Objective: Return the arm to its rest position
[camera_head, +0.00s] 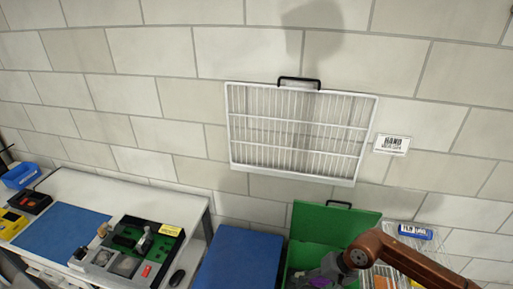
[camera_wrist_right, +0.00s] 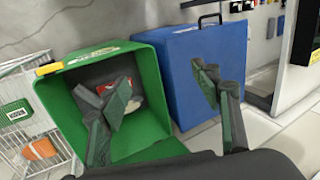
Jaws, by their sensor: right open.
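My right arm, brown, comes in from the lower right in the head view. Its grey gripper (camera_head: 328,272) is over the green bin (camera_head: 303,222). In the right wrist view my right gripper (camera_wrist_right: 162,88) is open, its dark fingers wide apart with nothing between them. One finger overlaps the mouth of the green bin (camera_wrist_right: 70,115), the other overlaps the blue bin (camera_wrist_right: 180,55). Something red and whitish shows inside the green bin, partly hidden behind the finger. My left gripper is not in view.
The blue bin (camera_head: 238,258) stands beside the green one. A wire rack (camera_head: 465,245) with a blue item (camera_head: 415,231) is at the right. A table (camera_head: 75,185) with a blue mat and equipment stands left. A white grille (camera_head: 295,130) hangs on the wall.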

